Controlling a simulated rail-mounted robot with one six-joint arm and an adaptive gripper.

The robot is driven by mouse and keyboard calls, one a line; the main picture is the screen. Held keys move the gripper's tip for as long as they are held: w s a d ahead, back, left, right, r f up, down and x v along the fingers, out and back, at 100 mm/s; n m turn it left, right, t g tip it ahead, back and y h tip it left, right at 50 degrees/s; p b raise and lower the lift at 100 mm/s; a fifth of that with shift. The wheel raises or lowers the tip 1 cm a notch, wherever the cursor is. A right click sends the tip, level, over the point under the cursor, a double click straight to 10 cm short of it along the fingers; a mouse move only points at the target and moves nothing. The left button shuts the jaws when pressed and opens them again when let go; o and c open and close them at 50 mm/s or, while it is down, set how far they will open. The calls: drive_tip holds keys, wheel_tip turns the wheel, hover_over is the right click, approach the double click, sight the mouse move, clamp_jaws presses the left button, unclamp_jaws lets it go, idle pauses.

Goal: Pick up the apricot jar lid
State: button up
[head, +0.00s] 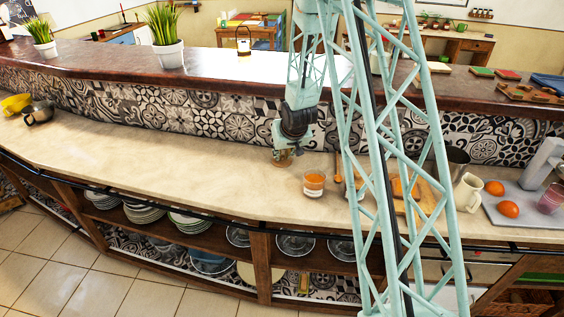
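My gripper (284,158) points down at the back of the pale counter, near the patterned tile wall. A small brownish jar-like object (283,160) is directly at its fingertips. The fingers overlap it, and I cannot tell whether they are closed on it or only around it. I cannot make out a separate apricot jar lid; any lid there is hidden or too small to tell. A clear glass with orange contents (314,184) stands on the counter to the right, apart from the gripper.
The pale counter (170,150) is clear to the left of the gripper. To the right are a wooden board (418,197), a cream pitcher (467,193) and a grey tray with oranges (509,209). My teal lattice arm hides part of the counter. A raised dark ledge (215,62) runs behind.

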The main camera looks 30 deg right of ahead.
sight(283, 157)
drive_tip(key=shift+w+f, duration=0.25)
drive_tip(key=shift+f, duration=0.15)
idle(0.3)
drive_tip(key=c, duration=0.4)
drive_tip(key=shift+r, duration=0.1)
drive_tip(key=shift+r+p, duration=1.5)
drive_tip(key=shift+r, duration=3.45)
drive_tip(key=shift+s, duration=0.1)
